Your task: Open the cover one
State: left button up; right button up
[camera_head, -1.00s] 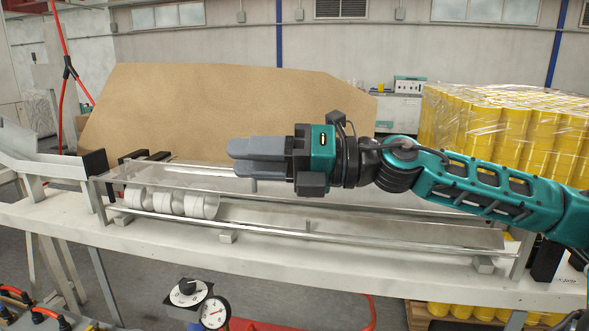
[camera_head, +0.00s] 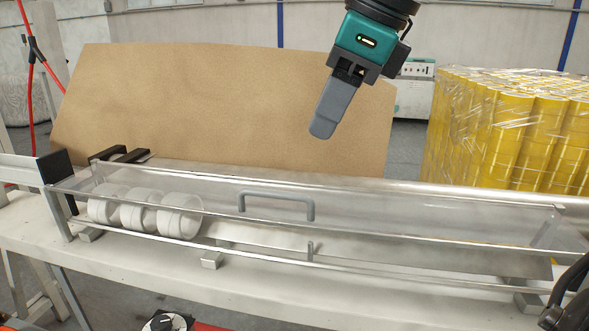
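The clear cover (camera_head: 375,218) lies along the long metal trough and looks closed. A grey handle (camera_head: 276,197) stands out from its middle. White rolls (camera_head: 180,216) sit behind the clear cover at its left end. My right gripper (camera_head: 322,130) hangs above and behind the cover, pointing down and slightly left, right of the handle and apart from it. Its fingers overlap from this side, so the gap between them is hidden. Nothing shows in its tip.
A large brown board (camera_head: 200,110) stands behind the trough. Wrapped yellow rolls (camera_head: 515,130) are stacked at the right. A black bracket (camera_head: 55,172) is at the trough's left end. The air just above the cover is clear.

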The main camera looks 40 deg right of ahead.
aim_at(287, 194)
jog(key=b+x, duration=0.2)
jog(key=x, duration=1)
jog(key=shift+w+f, duration=0.2)
jog(key=shift+f, duration=0.1)
grip_shut()
